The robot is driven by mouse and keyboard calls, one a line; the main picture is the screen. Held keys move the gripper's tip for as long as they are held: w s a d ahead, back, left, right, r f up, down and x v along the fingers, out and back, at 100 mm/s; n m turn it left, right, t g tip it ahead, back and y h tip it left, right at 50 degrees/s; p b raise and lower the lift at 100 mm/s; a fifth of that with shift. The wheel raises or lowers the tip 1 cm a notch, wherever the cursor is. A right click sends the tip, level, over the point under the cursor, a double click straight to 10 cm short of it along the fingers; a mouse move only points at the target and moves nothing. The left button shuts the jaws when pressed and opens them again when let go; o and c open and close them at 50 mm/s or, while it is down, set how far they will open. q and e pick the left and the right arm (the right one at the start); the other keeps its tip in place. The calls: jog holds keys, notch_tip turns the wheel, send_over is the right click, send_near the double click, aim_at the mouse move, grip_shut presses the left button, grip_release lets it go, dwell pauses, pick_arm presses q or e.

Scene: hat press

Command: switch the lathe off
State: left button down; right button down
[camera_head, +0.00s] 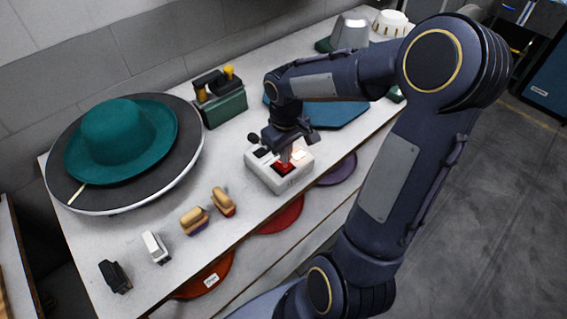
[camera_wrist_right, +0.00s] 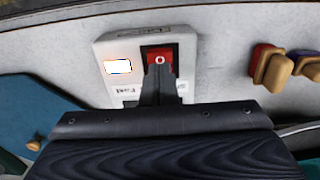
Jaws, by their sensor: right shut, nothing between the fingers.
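The white switch box (camera_head: 262,171) stands on the table near its front edge. In the right wrist view the box (camera_wrist_right: 187,92) has a red switch (camera_wrist_right: 160,53) marked "0" and a lit white lamp (camera_wrist_right: 118,67) beside it. My right gripper (camera_head: 285,158) is shut and empty, pointing down at the red switch; in the wrist view its fingertips (camera_wrist_right: 158,72) overlap the switch's lower part. I cannot tell whether they touch it. The lathe, with a teal hat (camera_head: 118,132) on a dark round disc (camera_head: 187,160), is at the left. My left gripper is not in view.
Two wooden-handled brushes (camera_head: 222,201), a white block (camera_head: 155,247) and a black block (camera_head: 114,276) lie along the front edge. A green box (camera_head: 224,108) stands behind the switch box, and a blue board (camera_head: 340,115) lies behind my right arm.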

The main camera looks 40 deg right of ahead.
aim_at(286, 166)
jog(key=shift+f+b, duration=1)
jog(key=shift+f, duration=0.3)
dwell(0.4)
jog(key=shift+r, duration=0.15)
notch_tip(286, 166, up, 7)
jog(key=p, duration=0.6)
dwell(0.5)
jog(key=s+a+r+m+t+y, duration=0.1)
jog(key=s+a+r+t+y, duration=0.1)
jog(key=s+a, duration=0.3)
jog(key=s+a+r+m+t+y, duration=0.1)
jog(key=s+a+r+t, duration=0.2)
jog(key=s, duration=0.6)
jog(key=a+r, duration=0.2)
jog(key=a, duration=0.1)
jog(key=shift+s+a+m+t+y, duration=0.3)
jog(key=shift+s+m+y, duration=0.1)
